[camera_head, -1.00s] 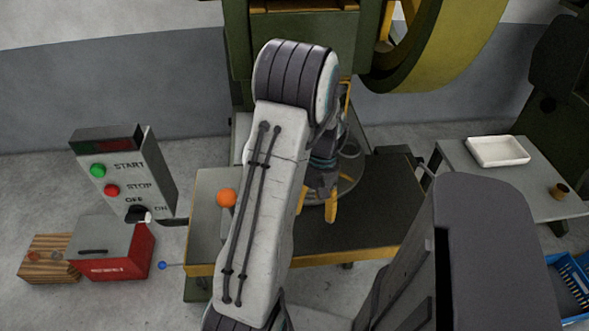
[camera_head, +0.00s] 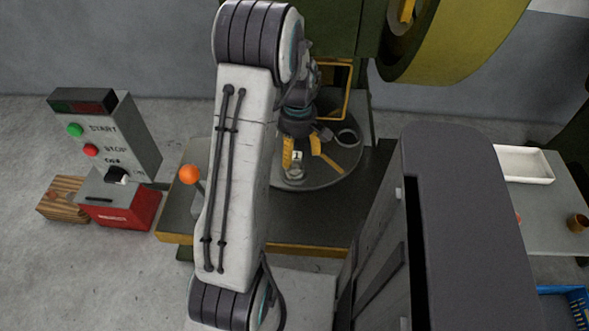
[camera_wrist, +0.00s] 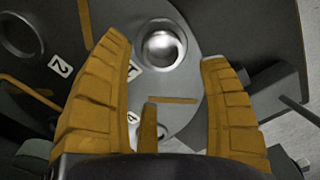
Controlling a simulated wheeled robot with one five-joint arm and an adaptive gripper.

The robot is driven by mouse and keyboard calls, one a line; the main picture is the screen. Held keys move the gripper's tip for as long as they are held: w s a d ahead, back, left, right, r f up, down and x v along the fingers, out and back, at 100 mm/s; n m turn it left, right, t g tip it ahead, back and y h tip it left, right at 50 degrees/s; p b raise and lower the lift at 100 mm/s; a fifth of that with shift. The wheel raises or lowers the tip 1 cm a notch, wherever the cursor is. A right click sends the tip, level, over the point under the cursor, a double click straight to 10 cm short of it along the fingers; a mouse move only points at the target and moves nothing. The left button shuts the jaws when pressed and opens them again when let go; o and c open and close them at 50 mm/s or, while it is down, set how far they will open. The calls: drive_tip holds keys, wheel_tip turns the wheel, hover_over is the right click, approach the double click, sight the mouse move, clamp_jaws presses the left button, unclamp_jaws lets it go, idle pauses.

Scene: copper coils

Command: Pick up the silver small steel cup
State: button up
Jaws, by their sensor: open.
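The silver small steel cup (camera_wrist: 162,45) is a shiny round cup seated in the grey rotary disc (camera_wrist: 190,85). In the wrist view it lies just beyond and between the yellow fingertips of my gripper (camera_wrist: 164,52), with clear space on both sides. My gripper is open and empty, its fingers spread. In the head view my gripper (camera_head: 301,158) points down over the disc (camera_head: 325,178), and the cup (camera_head: 295,172) shows small just below the fingers, partly hidden.
The disc has an empty round socket (camera_head: 346,138). The green press frame (camera_head: 345,55) stands close behind. A control box (camera_head: 105,130) and an orange-knobbed lever (camera_head: 190,175) are at left. At right, a side table holds a white tray (camera_head: 525,165) and a copper-coloured cup (camera_head: 577,222).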

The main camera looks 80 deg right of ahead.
sight(296, 168)
drive_tip(key=n, duration=0.4)
drive_tip(key=shift+d+f+n, duration=0.15)
drive_tip(key=shift+d+n, duration=0.05)
drive_tip(key=shift+n, duration=0.2)
drive_tip(key=shift+w+a+f, duration=0.1)
drive_tip(key=shift+a+f, duration=0.05)
drive_tip(key=shift+f, duration=1.6)
drive_tip(key=shift+a+f, duration=0.15)
drive_tip(key=shift+f, duration=1.6)
drive_tip(key=shift+c, duration=0.4)
drive_tip(key=c, duration=1.2)
